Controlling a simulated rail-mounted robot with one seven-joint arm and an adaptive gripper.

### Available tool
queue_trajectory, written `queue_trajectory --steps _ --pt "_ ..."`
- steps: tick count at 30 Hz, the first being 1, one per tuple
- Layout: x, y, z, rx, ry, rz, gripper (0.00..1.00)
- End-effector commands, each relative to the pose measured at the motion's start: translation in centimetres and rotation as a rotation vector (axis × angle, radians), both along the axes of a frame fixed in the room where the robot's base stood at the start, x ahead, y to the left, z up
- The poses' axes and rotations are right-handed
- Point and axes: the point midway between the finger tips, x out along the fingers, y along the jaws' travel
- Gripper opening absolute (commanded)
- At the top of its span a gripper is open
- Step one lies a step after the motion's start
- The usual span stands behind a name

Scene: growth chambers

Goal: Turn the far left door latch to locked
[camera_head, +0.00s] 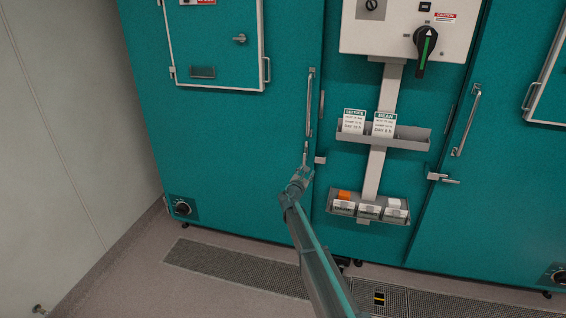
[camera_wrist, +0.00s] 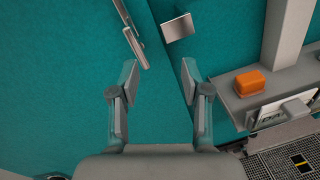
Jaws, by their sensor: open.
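The left door's latch lever (camera_head: 306,151) is a slim metal bar below the long vertical handle, near the teal door's right edge. It points roughly up and down, apart from the small metal keeper block (camera_head: 319,160) to its right. The wrist view shows the lever (camera_wrist: 135,47) tilted at upper left and the keeper (camera_wrist: 178,27) across the door seam. My gripper (camera_head: 303,170) is just below the lever in the head view. In the wrist view my gripper (camera_wrist: 159,70) is open with nothing between its fingers; the left fingertip is close to the lever's lower end. Contact is unclear.
The long door handle (camera_head: 309,103) stands above the latch. To the right are a lower tray (camera_head: 338,213) with an orange block (camera_wrist: 251,82), a card shelf (camera_head: 410,144) and a control box (camera_head: 395,40). Another latch (camera_head: 445,179) sits farther right. Left door surface is mostly clear.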

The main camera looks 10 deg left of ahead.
Motion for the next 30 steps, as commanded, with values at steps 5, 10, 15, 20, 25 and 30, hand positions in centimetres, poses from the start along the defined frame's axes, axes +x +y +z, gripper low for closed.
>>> queue_trajectory --steps 5,10,15,20,25,30 --pt "0.6 2.1 0.4 -0.280 -0.004 0.100 0.47" --pt "1.0 2.2 0.3 -0.320 0.004 0.106 0.47" --pt "2.6 2.2 0.3 -0.318 0.004 0.104 0.47" --pt "5.1 2.0 0.3 -0.317 0.005 0.103 0.47" --pt "8.1 2.0 0.4 -0.315 0.005 0.102 0.47" --pt "10.5 1.7 0.3 -0.315 0.006 0.102 0.47"
